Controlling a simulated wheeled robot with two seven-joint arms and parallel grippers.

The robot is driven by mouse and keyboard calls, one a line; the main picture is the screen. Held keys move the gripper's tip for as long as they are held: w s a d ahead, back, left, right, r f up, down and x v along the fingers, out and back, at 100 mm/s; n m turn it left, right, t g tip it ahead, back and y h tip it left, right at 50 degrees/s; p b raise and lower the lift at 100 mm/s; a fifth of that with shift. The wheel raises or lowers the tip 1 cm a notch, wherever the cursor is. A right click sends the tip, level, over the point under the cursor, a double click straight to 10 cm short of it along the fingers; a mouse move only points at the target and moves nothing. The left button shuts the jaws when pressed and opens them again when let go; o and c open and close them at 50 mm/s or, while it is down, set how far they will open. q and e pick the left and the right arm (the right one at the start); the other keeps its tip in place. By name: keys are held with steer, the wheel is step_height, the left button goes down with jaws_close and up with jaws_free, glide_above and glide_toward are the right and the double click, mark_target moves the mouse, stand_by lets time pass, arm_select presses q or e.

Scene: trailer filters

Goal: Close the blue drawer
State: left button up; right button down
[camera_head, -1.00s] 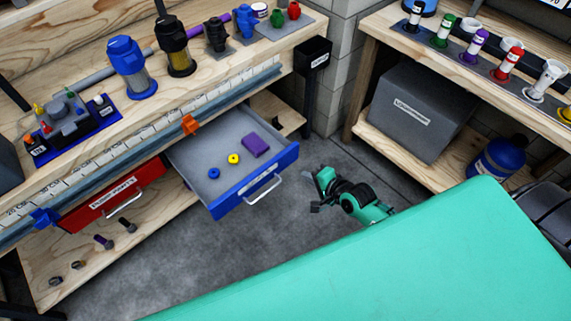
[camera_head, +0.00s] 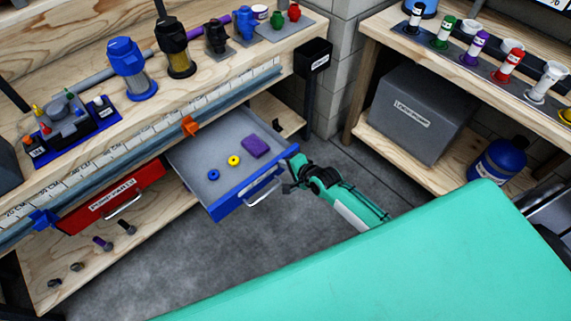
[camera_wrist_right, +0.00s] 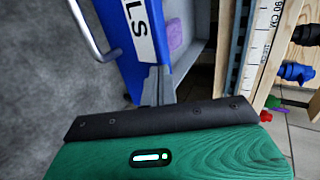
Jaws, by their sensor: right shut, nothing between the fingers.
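The blue drawer (camera_head: 238,190) is pulled out from under the workbench. Its blue front carries a white label and a silver handle (camera_head: 264,191). Inside lie a blue ring (camera_head: 213,174), a yellow ring (camera_head: 234,160) and a purple block (camera_head: 256,146). My right gripper (camera_head: 290,174) is shut and empty at the right end of the drawer front. In the right wrist view the drawer front (camera_wrist_right: 135,30) is just beyond the fingers (camera_wrist_right: 160,85), with the handle (camera_wrist_right: 92,30) to the left. I cannot tell whether the fingers touch it. My left gripper is not in view.
A closed red drawer (camera_head: 110,196) is left of the blue one. The workbench top (camera_head: 190,95) holds filter housings. A black bin (camera_head: 312,58) hangs at its right end. The grey floor (camera_head: 220,255) before the drawers is clear. A second bench (camera_head: 370,118) stands at right.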

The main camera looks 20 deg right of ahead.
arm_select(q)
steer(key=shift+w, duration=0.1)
